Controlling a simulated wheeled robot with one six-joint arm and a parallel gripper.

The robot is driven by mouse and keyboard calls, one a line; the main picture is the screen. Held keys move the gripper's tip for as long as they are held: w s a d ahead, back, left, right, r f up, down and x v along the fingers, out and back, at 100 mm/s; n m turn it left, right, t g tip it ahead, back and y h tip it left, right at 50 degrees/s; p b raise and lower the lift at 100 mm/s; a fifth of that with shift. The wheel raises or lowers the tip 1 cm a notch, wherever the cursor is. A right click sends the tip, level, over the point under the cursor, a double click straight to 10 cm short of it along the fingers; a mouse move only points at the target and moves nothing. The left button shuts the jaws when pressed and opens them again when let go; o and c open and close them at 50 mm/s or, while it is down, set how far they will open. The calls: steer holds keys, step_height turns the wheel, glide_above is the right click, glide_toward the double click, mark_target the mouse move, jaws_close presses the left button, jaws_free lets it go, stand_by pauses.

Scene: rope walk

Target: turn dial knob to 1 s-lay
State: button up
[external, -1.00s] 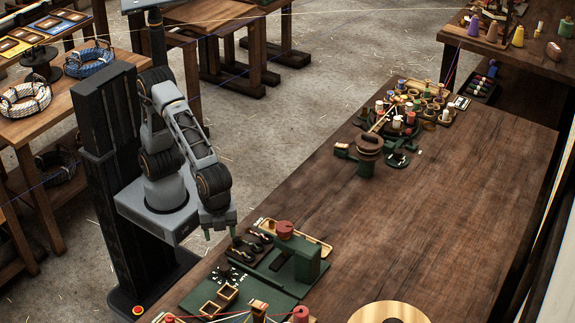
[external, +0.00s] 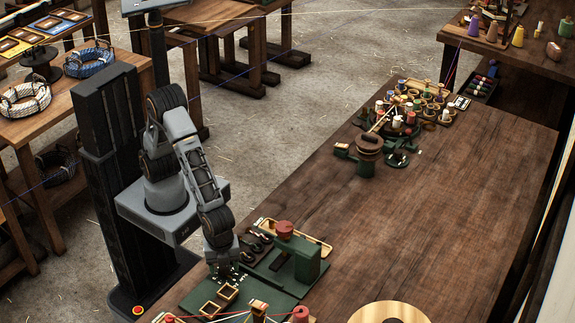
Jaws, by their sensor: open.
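My gripper (external: 223,268) points down over the green board (external: 262,290) at the near left of the long table. It is open, but its fingertips are small and dark here. Small white marks (external: 238,272) show on the board around the fingertips. The dial knob cannot be made out for sure; my gripper covers part of this spot. I cannot tell whether the fingers touch anything, nor read any setting.
Dark curved pieces (external: 262,238) and a light tray (external: 318,244) lie behind. Red cords (external: 235,315) cross the near edge. A round wooden disc (external: 365,312) lies at right. The table's middle is clear.

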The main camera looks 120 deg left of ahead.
steer(key=shift+f, duration=0.2)
steer(key=shift+c, duration=0.4)
steer(key=c, duration=0.8)
steer(key=shift+c, duration=0.2)
steer(key=shift+n, duration=0.3)
steer(key=n, duration=0.3)
steer(key=shift+n, duration=2)
